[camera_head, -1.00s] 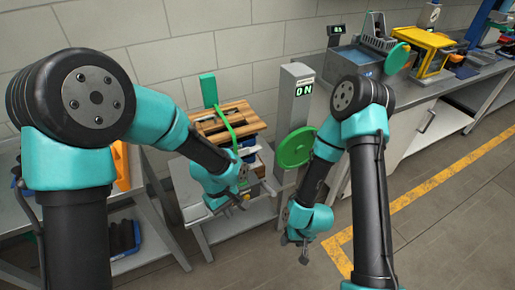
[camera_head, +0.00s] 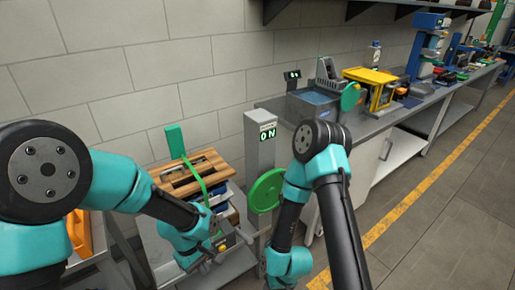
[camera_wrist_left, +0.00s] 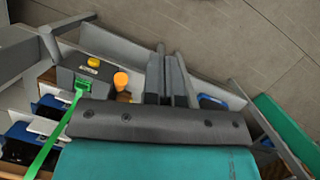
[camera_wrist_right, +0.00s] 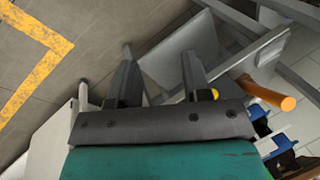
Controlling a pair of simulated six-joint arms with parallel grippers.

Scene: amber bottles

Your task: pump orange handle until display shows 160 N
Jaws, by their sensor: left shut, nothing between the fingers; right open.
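The display (camera_head: 267,134) on the grey post reads 0 N. In the right wrist view an orange handle (camera_wrist_right: 268,92) sticks out at the right, apart from my right gripper (camera_wrist_right: 160,78), which is open and empty. In the left wrist view an orange knob end (camera_wrist_left: 121,80) shows beside a dark box with a yellow button (camera_wrist_left: 93,62). My left gripper (camera_wrist_left: 168,80) is shut and empty, to the right of that orange end. In the head view my left gripper (camera_head: 217,256) hangs in front of the small bench; the orange handle is not clear there.
A green wheel (camera_head: 266,190) is on the post. A wooden rack (camera_head: 190,172) with a green strap sits on the bench. A long workbench (camera_head: 385,120) with a yellow device (camera_head: 370,85) runs along the wall. The floor at right is clear.

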